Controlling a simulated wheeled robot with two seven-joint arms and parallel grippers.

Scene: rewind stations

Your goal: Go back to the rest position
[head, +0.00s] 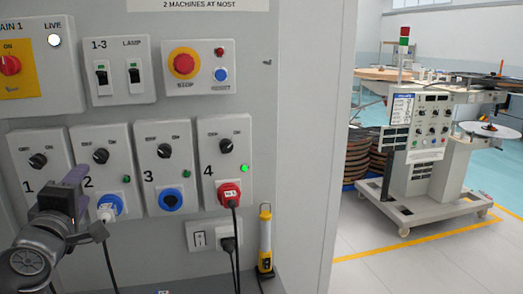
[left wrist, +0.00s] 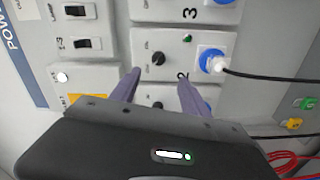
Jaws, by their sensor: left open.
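My left gripper (head: 80,178) is at the lower left in the head view, in front of the panel by stations 1 and 2. In the left wrist view its two purple fingers (left wrist: 160,80) are spread apart, with nothing between them but the panel behind. Station 2 (head: 101,157) has a white plug (head: 107,212) in its blue socket; the plug also shows in the left wrist view (left wrist: 217,64), clear of the fingers. The arm and gripper hide part of station 1 (head: 38,160). My right gripper is in neither view.
Station 3 (head: 171,201) has a blue socket with no cable seen. Station 4 has a red plug (head: 229,194) and a lit green lamp (head: 244,168). A yellow lamp (head: 265,238) stands at the panel's right edge. Beyond it are open floor and a wheeled machine (head: 430,125).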

